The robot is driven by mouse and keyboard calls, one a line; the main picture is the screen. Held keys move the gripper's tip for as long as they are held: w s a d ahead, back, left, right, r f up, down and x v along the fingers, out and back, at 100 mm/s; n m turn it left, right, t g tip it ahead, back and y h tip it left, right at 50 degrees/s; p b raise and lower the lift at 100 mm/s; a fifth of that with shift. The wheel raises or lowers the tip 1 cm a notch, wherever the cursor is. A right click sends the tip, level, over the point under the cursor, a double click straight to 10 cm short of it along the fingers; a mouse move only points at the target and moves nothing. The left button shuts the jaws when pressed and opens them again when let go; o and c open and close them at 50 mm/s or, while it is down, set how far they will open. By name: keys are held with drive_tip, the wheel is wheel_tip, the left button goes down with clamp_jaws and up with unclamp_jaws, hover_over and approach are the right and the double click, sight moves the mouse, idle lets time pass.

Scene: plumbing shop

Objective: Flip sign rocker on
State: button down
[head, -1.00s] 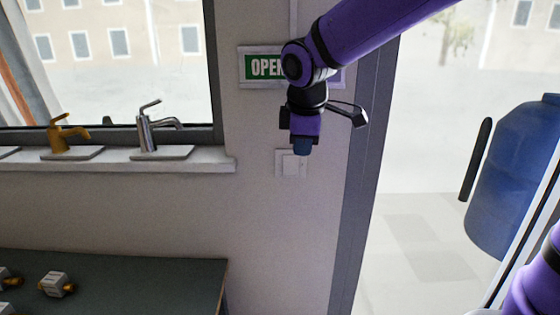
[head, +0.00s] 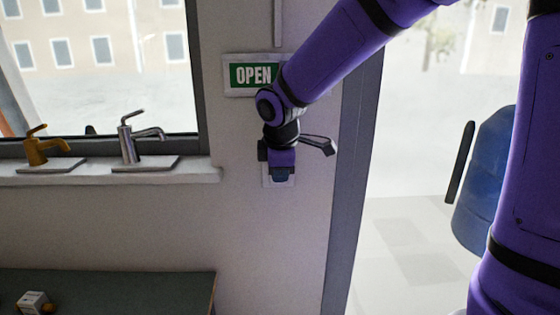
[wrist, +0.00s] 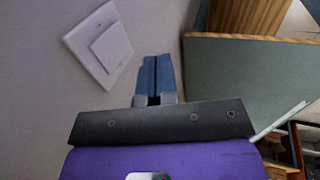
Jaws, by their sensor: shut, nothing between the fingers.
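The sign rocker is a square white wall switch. In the wrist view its rocker (wrist: 112,48) sits in a white plate at the upper left, tilted in the picture. In the head view the switch plate (head: 266,182) is mostly hidden behind my gripper, below the green and white OPEN sign (head: 252,75). My gripper (head: 281,178) is in front of the plate in the head view. In the wrist view my gripper (wrist: 157,60) has its blue fingers together with nothing between them, to the right of the plate. I cannot tell whether the fingertips touch the wall.
A window sill (head: 200,174) with a gold faucet (head: 40,148) and a chrome faucet (head: 137,142) is to the left. A dark green table (head: 130,290) stands below it. A door frame (head: 350,190) is to the right, with a blue barrel (head: 485,185) beyond.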

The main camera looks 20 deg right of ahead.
drive_tip(key=w+d+f, duration=0.1)
drive_tip(key=w+f, duration=0.3)
drive_tip(key=w, duration=0.1)
drive_tip(key=shift+d+f, duration=0.2)
drive_tip(key=shift+d, duration=0.1)
drive_tip(key=shift+w+d+f, duration=0.1)
drive_tip(key=shift+w, duration=0.25)
idle(0.4)
drive_tip(key=shift+r, duration=0.8)
